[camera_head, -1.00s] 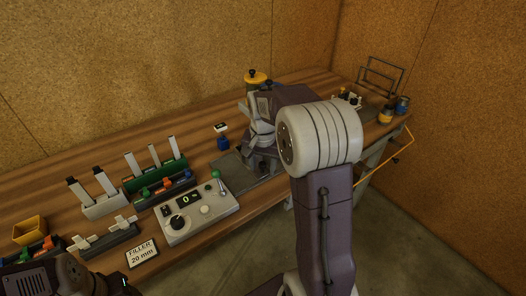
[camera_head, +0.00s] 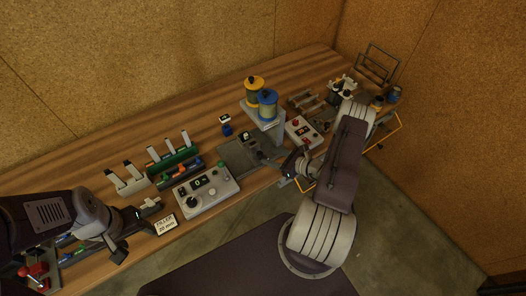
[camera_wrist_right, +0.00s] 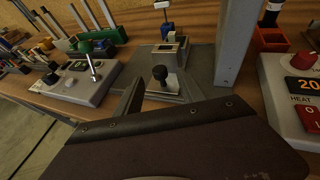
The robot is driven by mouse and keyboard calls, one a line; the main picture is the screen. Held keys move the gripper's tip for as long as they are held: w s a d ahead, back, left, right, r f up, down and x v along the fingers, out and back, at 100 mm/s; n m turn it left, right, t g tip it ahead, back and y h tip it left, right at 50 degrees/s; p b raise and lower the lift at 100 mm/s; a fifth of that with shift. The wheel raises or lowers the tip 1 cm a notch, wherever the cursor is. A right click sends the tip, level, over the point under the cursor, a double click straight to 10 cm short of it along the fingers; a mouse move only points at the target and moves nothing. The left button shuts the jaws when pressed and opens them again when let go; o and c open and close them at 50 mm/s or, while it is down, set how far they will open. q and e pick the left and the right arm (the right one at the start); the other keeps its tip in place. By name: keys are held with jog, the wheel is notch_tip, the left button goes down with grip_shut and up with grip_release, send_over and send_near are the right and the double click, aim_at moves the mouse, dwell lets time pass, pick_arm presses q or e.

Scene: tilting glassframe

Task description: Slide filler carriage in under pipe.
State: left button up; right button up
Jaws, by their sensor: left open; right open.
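A low carriage with a black knob (camera_wrist_right: 160,76) on a pale plate sits on a grey base plate (camera_wrist_right: 200,62) in the right wrist view. A small box-shaped block (camera_wrist_right: 168,50) stands just behind the knob. The base plate (camera_head: 232,152) also shows in the head view, beside a grey stand (camera_head: 262,115) bearing a yellow and a blue pot. A grey upright (camera_wrist_right: 236,40) rises right of the knob; I cannot make out a separate pipe. My right gripper (camera_head: 287,178) is open, close in front of the knob. My left gripper (camera_head: 122,238) is open and empty at the front left.
A control box (camera_head: 205,190) with a dial stands left of the base plate. A heater box (camera_head: 303,131) stands right of the stand. Racks (camera_head: 127,178) and a "FILLER 20 mm" sign (camera_head: 165,226) are at the left. The floor in front is clear.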

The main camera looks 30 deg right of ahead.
aim_at(261, 154)
jog(key=p+x, duration=0.1)
jog(key=x, duration=0.4)
jog(key=shift+c, duration=0.3)
grip_shut()
jog(key=shift+r, duration=0.1)
dwell(0.9)
